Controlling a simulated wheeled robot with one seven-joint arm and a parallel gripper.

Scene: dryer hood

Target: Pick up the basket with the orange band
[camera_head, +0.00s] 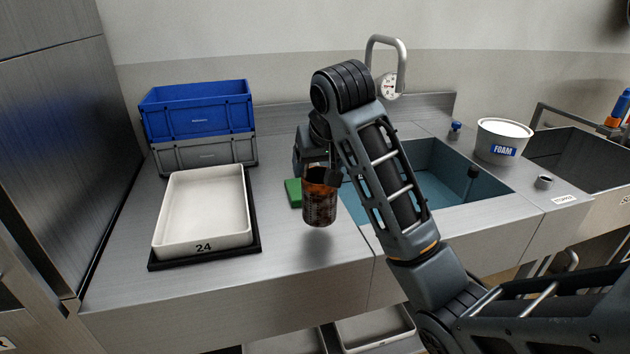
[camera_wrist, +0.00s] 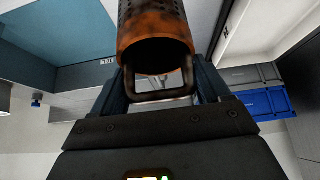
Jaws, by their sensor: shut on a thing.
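The basket with the orange band (camera_head: 319,205) is a small dark mesh cylinder with a rusty orange band round its upper part. It hangs upright above the steel counter, with a shadow below it. My gripper (camera_head: 318,166) is above it and shut on it. In the wrist view the basket (camera_wrist: 155,35) fills the top middle, and its dark loop handle lies between the fingers of my gripper (camera_wrist: 160,88). My arm hides part of the gripper in the head view.
A white tray numbered 24 (camera_head: 203,243) sits on a black mat at left. Blue (camera_head: 197,121) and grey (camera_head: 205,156) crates are stacked behind it. A green block (camera_head: 293,193) lies behind the basket. A water-filled sink (camera_head: 440,160) and FOAM tub (camera_head: 502,150) are at right.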

